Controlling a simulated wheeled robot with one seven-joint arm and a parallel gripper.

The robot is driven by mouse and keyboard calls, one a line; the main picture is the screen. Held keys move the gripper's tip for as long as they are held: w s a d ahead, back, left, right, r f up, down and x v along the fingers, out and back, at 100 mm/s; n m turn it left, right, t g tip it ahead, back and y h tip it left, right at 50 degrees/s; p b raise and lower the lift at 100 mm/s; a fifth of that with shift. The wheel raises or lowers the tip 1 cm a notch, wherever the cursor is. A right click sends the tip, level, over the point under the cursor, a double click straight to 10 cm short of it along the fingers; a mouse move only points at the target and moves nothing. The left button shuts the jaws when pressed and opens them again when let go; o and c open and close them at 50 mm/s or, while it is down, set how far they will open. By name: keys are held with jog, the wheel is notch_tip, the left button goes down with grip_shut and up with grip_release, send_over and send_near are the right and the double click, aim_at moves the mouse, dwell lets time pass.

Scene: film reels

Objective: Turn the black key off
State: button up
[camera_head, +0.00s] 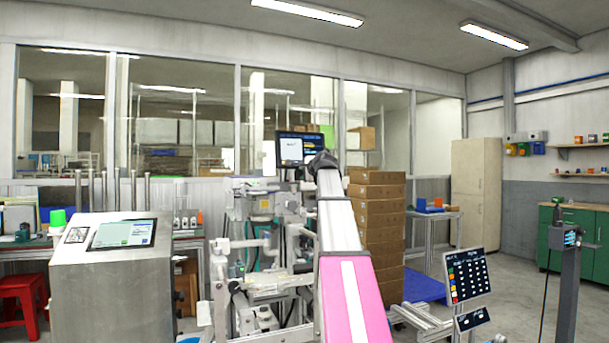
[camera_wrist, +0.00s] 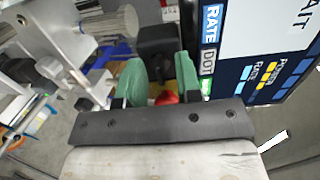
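In the wrist view my gripper (camera_wrist: 159,80) has two green fingertips standing apart, one on each side of a gap. A dark block-like part (camera_wrist: 158,42), possibly the black key or its mount, lies just beyond the fingertips. I cannot tell whether they touch it. A small red part (camera_wrist: 167,97) with some yellow beside it shows low between the fingers, partly hidden by the gripper's body. In the head view my pink and white arm reaches toward the machine, and the gripper itself is hidden. I cannot make out the key there.
A screen panel (camera_wrist: 262,45) stands close right of the fingers; it also shows in the head view (camera_head: 290,151). Machine frames and cylinders (camera_wrist: 115,25) crowd the left side. A steel console (camera_head: 112,290), stacked cartons (camera_head: 376,215) and a second screen (camera_head: 466,276) stand around.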

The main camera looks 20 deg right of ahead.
jog(key=shift+w, duration=0.1)
grip_shut()
jog(key=shift+n, duration=0.4)
jog(key=n, duration=0.3)
jog(key=shift+n, duration=0.3)
jog(key=n, duration=0.8)
jog(key=shift+n+g+h, duration=0.3)
jog(key=shift+n, duration=2.2)
